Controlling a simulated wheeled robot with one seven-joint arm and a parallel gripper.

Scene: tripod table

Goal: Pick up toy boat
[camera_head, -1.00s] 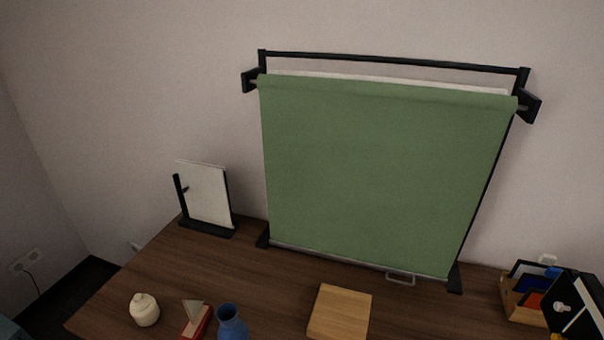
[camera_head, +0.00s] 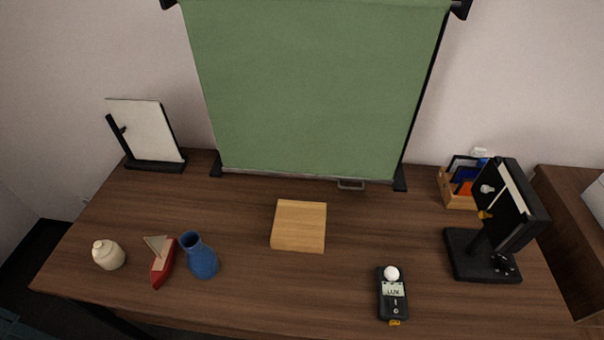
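The toy boat (camera_head: 163,266) has a red hull and a pale grey sail. It stands on the brown wooden table (camera_head: 235,305) at the front left. A blue vase (camera_head: 200,256) stands close on its right, and a cream lidded jar (camera_head: 108,254) stands to its left with a gap between. My gripper is not in view.
A wooden block (camera_head: 299,226) lies mid-table. A light meter (camera_head: 393,294) lies front right, a black lamp-like device (camera_head: 497,225) stands at the right. A green screen (camera_head: 320,90) and a white panel on a stand (camera_head: 147,132) line the back. The front middle is clear.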

